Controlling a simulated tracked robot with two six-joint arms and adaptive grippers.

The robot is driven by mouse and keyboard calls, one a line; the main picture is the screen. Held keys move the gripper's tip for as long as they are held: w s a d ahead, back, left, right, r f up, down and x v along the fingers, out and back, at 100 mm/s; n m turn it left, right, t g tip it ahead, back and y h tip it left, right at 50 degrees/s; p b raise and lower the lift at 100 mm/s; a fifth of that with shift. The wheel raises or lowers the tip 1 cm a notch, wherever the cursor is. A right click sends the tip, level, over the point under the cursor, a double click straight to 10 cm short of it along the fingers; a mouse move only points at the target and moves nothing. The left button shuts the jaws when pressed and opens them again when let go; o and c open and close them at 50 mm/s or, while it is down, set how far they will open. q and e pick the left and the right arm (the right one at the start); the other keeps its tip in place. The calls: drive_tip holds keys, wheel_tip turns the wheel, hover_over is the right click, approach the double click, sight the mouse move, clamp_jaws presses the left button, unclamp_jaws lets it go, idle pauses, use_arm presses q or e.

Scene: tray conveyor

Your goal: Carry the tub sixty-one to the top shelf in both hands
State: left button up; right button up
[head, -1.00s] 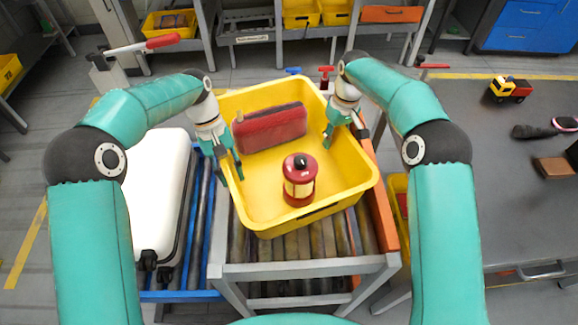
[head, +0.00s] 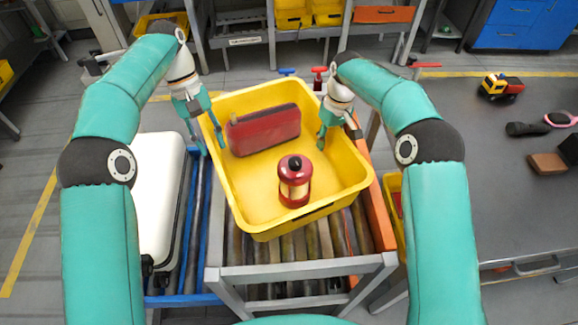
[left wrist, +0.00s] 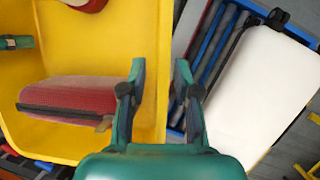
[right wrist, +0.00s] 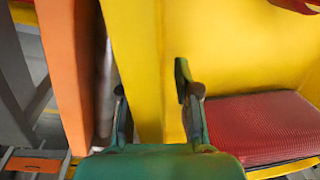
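The yellow tub (head: 330,198) sits on the roller conveyor, with a red case (head: 265,130) and a red lantern (head: 294,181) inside it. I cannot read a number on it. My left gripper (head: 211,146) is open at the tub's left wall. In the left wrist view the fingers (left wrist: 160,80) are apart, with the wall's edge between them. My right gripper (head: 327,134) is at the right wall, one finger showing inside the tub. In the right wrist view its fingers (right wrist: 152,95) are apart on either side of the yellow wall, with a gap.
A white suitcase (head: 158,200) lies left of the tub on blue-framed rollers. An orange rail (head: 376,215) runs close along the tub's right side. A grey table (head: 500,190) on the right holds a toy truck (head: 502,87) and small items. Shelving with yellow bins (head: 294,18) stands behind.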

use_arm(q)
drive_tip(key=shift+v, duration=0.9)
use_arm(e)
drive_tip(key=shift+r, duration=0.25)
drive_tip(key=r, duration=0.7)
drive_tip(key=d+r, duration=0.1)
drive_tip(key=r, duration=0.2)
drive_tip(key=shift+w+r, duration=0.3)
drive_tip(key=shift+s+r, duration=0.1)
drive_tip(key=shift+r, duration=0.2)
use_arm(q)
drive_tip(key=shift+s+a, duration=0.1)
drive_tip(key=shift+s, duration=0.05)
